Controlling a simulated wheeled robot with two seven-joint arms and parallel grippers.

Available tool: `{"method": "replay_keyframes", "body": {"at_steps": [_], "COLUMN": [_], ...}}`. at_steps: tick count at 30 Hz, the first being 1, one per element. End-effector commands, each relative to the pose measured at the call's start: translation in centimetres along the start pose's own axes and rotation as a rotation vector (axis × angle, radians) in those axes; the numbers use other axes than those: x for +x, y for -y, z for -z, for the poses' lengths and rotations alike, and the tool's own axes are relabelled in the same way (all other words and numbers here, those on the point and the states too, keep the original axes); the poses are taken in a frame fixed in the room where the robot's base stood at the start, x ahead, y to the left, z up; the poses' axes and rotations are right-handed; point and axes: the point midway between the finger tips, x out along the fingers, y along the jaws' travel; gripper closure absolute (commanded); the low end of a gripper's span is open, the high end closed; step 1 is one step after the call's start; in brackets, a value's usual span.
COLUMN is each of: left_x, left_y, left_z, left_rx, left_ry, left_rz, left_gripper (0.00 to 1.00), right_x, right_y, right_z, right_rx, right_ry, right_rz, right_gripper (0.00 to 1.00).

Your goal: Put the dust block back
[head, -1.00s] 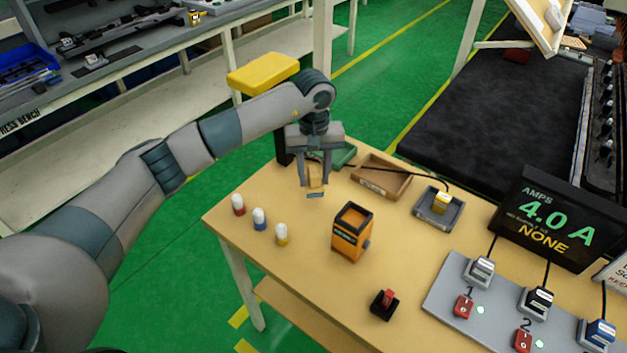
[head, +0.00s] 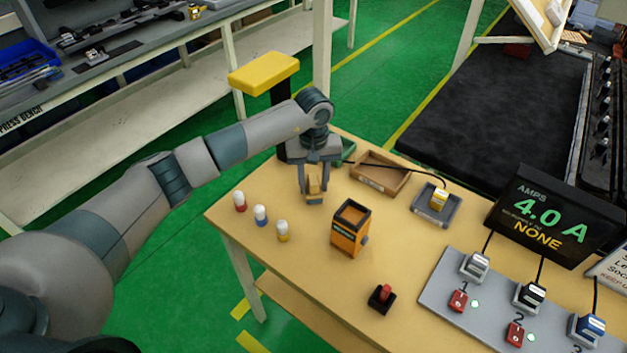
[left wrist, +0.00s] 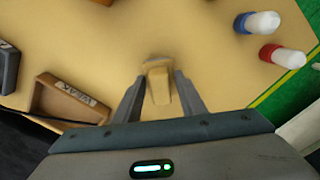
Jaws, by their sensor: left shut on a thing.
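My left gripper (head: 313,190) is shut on a tan, wood-coloured block, the dust block (head: 314,184), over the far left part of the table. In the left wrist view the dust block (left wrist: 158,84) sits between the fingers (left wrist: 157,102) and sticks out past their tips. Its lower end is close to the tabletop; I cannot tell whether it touches. The small bluish mark seen earlier under the gripper is hidden now. My right gripper is not in view.
Three capped bottles (head: 260,214) stand left of the gripper. An orange box (head: 350,228) stands in front. A wooden tray (head: 379,178) and a grey tray (head: 436,205) lie to the right. A red switch (head: 382,298) is near the front. The table between them is bare.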

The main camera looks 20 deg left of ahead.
Motion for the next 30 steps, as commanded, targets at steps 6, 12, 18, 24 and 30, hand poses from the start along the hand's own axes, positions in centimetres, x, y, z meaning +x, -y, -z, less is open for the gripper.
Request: {"method": "replay_keyframes", "body": {"at_steps": [6, 12, 18, 24, 30], "left_x": [0.2, 0.1, 0.1, -0.6, -3.1], "left_y": [0.0, 0.0, 0.0, 0.0, 0.0], "left_z": [0.0, 0.0, 0.0, 0.1, 0.2], "left_rx": [0.0, 0.0, 0.0, 0.0, 0.001], "left_ry": [0.0, 0.0, 0.0, -0.002, -0.004], "left_rz": [0.0, 0.0, 0.0, -0.002, -0.001], "left_gripper": [0.58, 0.44, 0.44, 0.44, 0.44], "right_x": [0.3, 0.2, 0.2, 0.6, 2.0], "right_y": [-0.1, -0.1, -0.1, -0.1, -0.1], "right_z": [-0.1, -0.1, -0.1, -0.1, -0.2], "right_rx": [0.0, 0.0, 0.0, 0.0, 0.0], "right_ry": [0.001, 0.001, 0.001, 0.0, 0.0], "right_rz": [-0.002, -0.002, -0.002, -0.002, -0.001], "right_gripper": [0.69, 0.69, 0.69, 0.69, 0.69]}}
